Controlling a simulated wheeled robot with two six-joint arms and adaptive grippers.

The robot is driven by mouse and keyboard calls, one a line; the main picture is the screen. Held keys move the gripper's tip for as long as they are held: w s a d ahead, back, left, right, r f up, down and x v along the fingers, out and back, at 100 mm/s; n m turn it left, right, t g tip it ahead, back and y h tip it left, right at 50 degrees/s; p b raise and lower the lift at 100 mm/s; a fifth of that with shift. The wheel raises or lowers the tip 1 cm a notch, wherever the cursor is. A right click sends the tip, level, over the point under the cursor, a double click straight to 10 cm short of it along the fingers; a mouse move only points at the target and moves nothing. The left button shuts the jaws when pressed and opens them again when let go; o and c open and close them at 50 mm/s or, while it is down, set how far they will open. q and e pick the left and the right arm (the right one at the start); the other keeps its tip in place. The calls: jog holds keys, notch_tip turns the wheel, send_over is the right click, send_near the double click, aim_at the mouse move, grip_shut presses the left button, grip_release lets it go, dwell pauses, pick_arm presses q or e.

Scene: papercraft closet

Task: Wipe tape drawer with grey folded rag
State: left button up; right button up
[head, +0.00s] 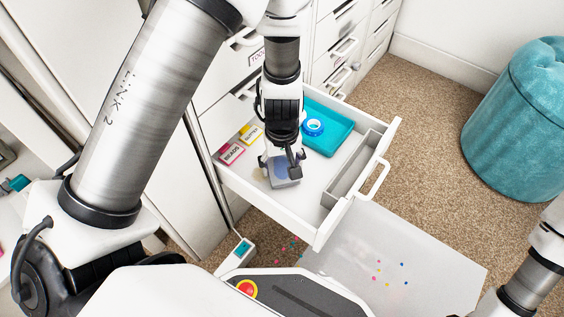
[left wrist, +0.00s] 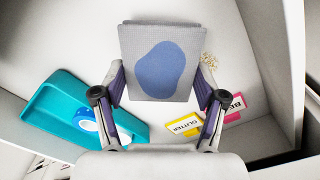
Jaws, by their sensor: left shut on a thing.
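The open white drawer (head: 312,228) holds the grey folded rag (head: 287,183) near its front left part. My left gripper (head: 284,163) points down into the drawer and is shut on the rag. In the left wrist view the rag (left wrist: 160,28) lies between the two fingers, with a large blue patch on its top face. A small pile of pale crumbs (left wrist: 208,61) is just right of the rag there. I cannot tell if the rag touches the drawer floor. Only part of my right arm shows at the lower right; its gripper is out of view.
A teal tray (head: 333,137) with a blue tape roll (head: 313,127), a grey divided bin (head: 350,170), a yellow box (head: 250,134) and a pink box (head: 231,152) are in the drawer. A teal pouf (head: 525,125) stands at right. A mat with bits (head: 420,250) lies below.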

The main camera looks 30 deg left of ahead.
pick_arm(q)
jog(key=shift+f+b, duration=0.9)
jog(key=shift+f, duration=0.15)
